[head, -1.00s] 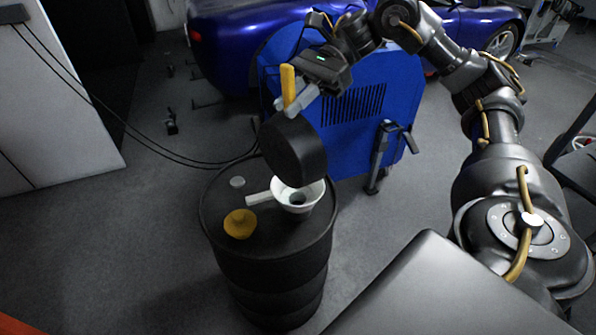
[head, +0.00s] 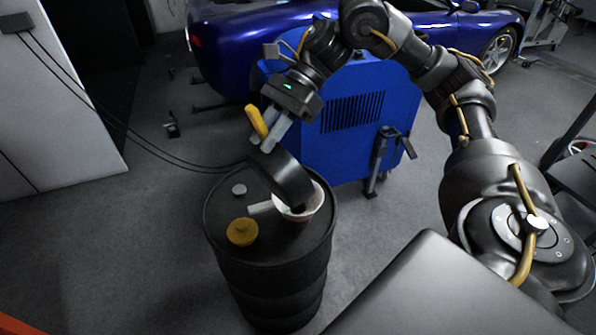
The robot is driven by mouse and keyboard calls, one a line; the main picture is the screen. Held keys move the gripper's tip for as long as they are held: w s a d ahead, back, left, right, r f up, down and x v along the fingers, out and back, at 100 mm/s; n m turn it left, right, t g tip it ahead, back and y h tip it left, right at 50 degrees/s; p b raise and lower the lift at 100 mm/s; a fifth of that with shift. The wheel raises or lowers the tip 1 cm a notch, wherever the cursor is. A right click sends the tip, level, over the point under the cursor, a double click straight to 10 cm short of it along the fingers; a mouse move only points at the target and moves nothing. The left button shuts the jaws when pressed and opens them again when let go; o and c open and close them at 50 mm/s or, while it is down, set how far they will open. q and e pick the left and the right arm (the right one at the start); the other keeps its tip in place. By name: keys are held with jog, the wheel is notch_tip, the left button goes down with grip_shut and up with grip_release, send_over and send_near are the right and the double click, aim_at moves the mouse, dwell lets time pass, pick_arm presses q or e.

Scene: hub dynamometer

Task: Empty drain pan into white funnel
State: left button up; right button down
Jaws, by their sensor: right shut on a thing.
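The white funnel (head: 315,204) sits on top of the black drum (head: 270,275), its handle pointing left. The black drain pan (head: 279,176) is tilted steeply over the funnel, its lower edge at the funnel's mouth and hiding part of it. I cannot tell whether pan and funnel touch. A dark reddish patch shows inside the funnel. My right gripper (head: 268,138) is shut on the pan near its yellow handle (head: 257,121), above the drum. The inside of the pan is hidden from view. My left gripper is not in view.
A yellow cap (head: 242,232) and a small grey cap (head: 239,190) lie on the drum top. A blue dynamometer unit (head: 355,115) stands behind the drum, with a blue car (head: 250,50) beyond. Open floor lies left of the drum.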

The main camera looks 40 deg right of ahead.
jog(key=shift+a+f+h+p, duration=0.15)
jog(key=shift+a+h+p, duration=0.5)
jog(key=shift+a, duration=0.6)
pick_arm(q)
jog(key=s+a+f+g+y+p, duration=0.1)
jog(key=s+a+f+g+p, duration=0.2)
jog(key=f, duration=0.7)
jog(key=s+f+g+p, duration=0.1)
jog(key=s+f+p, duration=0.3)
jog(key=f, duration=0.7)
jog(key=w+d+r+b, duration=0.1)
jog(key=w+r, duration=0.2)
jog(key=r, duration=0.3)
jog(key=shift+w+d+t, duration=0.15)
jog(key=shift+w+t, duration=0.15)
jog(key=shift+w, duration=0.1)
pick_arm(e)
jog(key=a+f+h, duration=0.6)
jog(key=a+f, duration=0.1)
jog(key=a, duration=0.3)
jog(key=a+f+h, duration=0.7)
jog(key=a+f, duration=0.1)
jog(key=a, duration=0.2)
jog(key=shift+a+f, duration=0.2)
jog(key=shift+a, duration=0.2)
jog(key=shift+d, duration=0.1)
